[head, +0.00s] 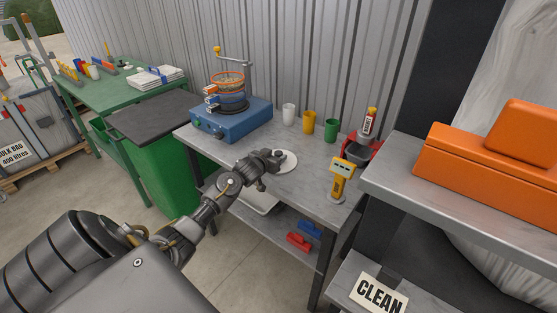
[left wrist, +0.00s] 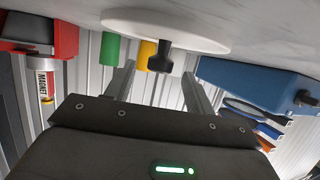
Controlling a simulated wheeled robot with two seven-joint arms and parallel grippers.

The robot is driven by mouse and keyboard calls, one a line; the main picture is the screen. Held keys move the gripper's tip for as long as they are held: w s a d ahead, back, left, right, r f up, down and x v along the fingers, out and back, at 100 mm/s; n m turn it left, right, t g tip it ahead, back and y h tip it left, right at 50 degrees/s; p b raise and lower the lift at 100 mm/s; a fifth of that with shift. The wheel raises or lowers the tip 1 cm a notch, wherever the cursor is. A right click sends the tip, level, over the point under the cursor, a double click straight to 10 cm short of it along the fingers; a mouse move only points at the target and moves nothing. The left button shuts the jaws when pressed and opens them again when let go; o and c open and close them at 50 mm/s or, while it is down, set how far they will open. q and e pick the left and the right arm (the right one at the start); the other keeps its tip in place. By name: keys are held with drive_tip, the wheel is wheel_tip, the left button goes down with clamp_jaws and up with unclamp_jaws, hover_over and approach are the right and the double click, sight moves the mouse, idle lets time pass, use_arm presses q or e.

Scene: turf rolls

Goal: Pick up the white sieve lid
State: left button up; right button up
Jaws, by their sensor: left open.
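The white sieve lid (head: 287,162) lies flat on the grey metal table, a round disc partly hidden by my left gripper (head: 272,158). In the left wrist view, which is upside down, the lid (left wrist: 190,30) shows with its black knob (left wrist: 160,57). My left gripper (left wrist: 160,82) is open; its two fingers point toward the lid, with the knob seen between and beyond their tips. I see no contact with the knob. My right gripper does not show.
A blue sieve shaker (head: 230,118) stands at the table's back left. White, yellow (head: 309,122) and green cups (head: 330,130) stand behind the lid. A yellow handheld device (head: 341,180) and a red holder (head: 361,147) are to the right. A grey shelf with an orange case (head: 490,165) is nearer right.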

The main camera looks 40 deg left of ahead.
use_arm(q)
drive_tip(key=shift+x, duration=0.75)
drive_tip(key=c, duration=1.1)
drive_tip(key=shift+r, duration=0.1)
